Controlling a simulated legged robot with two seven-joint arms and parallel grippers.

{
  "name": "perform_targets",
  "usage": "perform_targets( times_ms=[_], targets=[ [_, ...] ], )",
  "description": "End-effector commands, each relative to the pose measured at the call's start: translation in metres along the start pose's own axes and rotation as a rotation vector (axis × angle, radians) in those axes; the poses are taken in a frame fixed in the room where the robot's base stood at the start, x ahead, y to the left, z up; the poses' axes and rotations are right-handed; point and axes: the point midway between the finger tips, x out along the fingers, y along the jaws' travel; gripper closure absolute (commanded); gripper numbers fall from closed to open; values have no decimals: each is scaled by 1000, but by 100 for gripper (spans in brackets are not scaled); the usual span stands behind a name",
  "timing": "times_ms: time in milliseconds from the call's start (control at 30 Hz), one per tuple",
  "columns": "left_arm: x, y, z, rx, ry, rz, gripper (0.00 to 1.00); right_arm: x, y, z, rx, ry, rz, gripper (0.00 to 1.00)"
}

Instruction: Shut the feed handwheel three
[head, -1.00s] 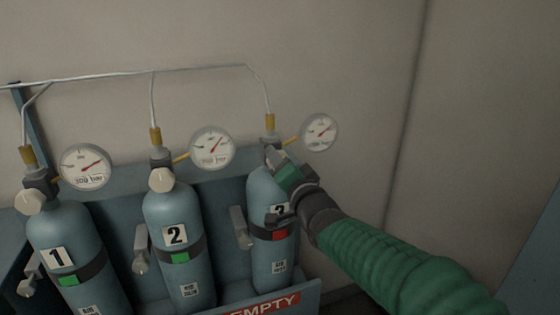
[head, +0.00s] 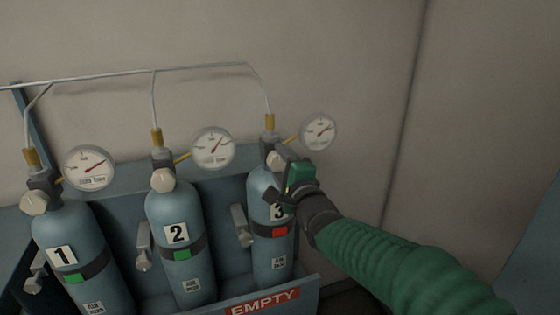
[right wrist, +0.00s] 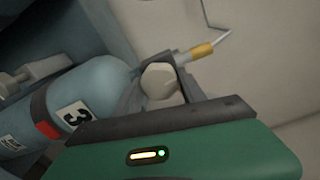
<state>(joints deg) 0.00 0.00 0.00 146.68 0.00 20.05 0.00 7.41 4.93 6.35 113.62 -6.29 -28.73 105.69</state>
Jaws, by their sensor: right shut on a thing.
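Cylinder three (head: 268,205) is a blue bottle with a "3" label and a red tag on its strap, at the right of the row. Its pale handwheel (head: 276,159) sits at the front of the valve on top. My right gripper (head: 284,166) is at that handwheel. In the right wrist view the handwheel (right wrist: 160,83) shows between the dark fingers, and the gripper is shut on it. The gripper looks rolled over relative to the bottle. The feed line's brass fitting (right wrist: 202,50) rises behind the valve. My left gripper is not in view.
Cylinders one (head: 75,240) and two (head: 180,225) stand to the left, with green tags and their own handwheels. Round gauges, including gauge three (head: 319,131), stand beside the valves. The rack front carries an "EMPTY" sign (head: 262,302). The wall at right is bare.

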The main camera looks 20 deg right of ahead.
Motion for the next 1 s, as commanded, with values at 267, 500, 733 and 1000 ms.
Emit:
perform_targets(
  times_ms=[267, 500, 733, 1000],
  targets=[
    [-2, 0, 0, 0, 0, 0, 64, 0, 8, 0, 80, 1, 17, 93],
    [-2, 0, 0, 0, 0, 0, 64, 0, 8, 0, 93, 1, 17, 93],
    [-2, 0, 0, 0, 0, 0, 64, 0, 8, 0, 93, 1, 17, 93],
    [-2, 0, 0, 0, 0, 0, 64, 0, 5, 0, 91, 1, 9, 31]
  ],
)
